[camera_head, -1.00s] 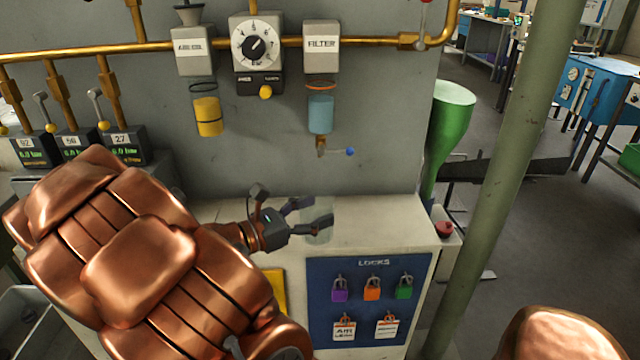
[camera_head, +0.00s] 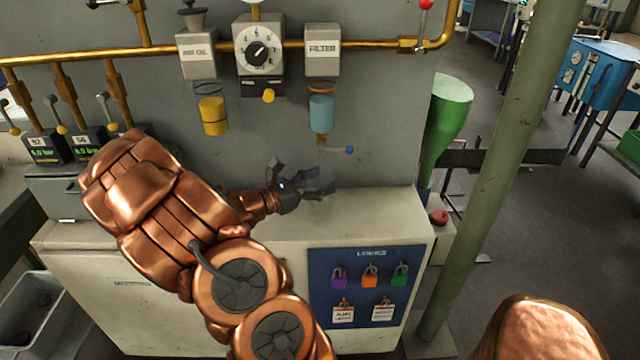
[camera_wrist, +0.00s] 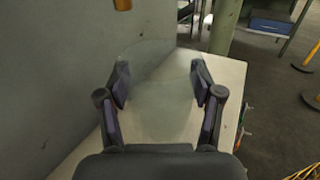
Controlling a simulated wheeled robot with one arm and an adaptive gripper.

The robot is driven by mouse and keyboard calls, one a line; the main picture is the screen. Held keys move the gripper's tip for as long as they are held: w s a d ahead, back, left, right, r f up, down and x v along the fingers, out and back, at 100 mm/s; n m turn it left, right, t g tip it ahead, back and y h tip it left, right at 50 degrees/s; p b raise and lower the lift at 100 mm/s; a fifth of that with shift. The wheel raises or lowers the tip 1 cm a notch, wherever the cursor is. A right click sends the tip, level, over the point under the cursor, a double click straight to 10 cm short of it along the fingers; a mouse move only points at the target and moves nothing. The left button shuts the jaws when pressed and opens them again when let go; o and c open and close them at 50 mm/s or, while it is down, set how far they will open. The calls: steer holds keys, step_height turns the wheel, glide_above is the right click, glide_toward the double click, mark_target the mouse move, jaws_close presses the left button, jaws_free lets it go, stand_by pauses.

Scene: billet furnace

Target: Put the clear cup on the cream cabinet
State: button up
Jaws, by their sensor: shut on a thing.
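The clear cup (camera_head: 319,198) is very faint in the head view. It sits between the fingers of my gripper (camera_head: 322,187), which is shut on it. In the wrist view the see-through cup (camera_wrist: 160,105) fills the space between the two dark fingers of my gripper (camera_wrist: 160,85). The cream cabinet (camera_head: 385,212) stands against the grey wall, and its pale top also shows in the wrist view (camera_wrist: 222,80). My gripper and the cup are over the back part of this top. I cannot tell whether the cup's base touches it.
A blue lock board (camera_head: 369,288) is on the cabinet's front. A red button (camera_head: 439,217) and a green pole (camera_head: 497,165) stand at right. The cabinet top's right part is clear.

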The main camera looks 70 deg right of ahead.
mark_target(322, 174)
steer(key=shift+w+d+f, duration=0.1)
steer(key=shift+w+d, duration=0.15)
steer(key=shift+d, duration=0.6)
steer(key=shift+w+d+f, duration=0.1)
steer(key=shift+w+d, duration=0.1)
steer(key=shift+d, duration=0.6)
step_height(322, 174, down, 3)
steer(key=b, duration=0.2)
steer(key=shift+a+f+b, duration=0.1)
steer(key=shift+f+b, duration=0.1)
steer(key=shift+b, duration=0.1)
steer(key=shift+f, duration=0.15)
steer(key=o, duration=1.1)
steer(key=shift+o, duration=0.2)
steer(key=shift+r, duration=0.2)
steer(key=v, duration=1.2)
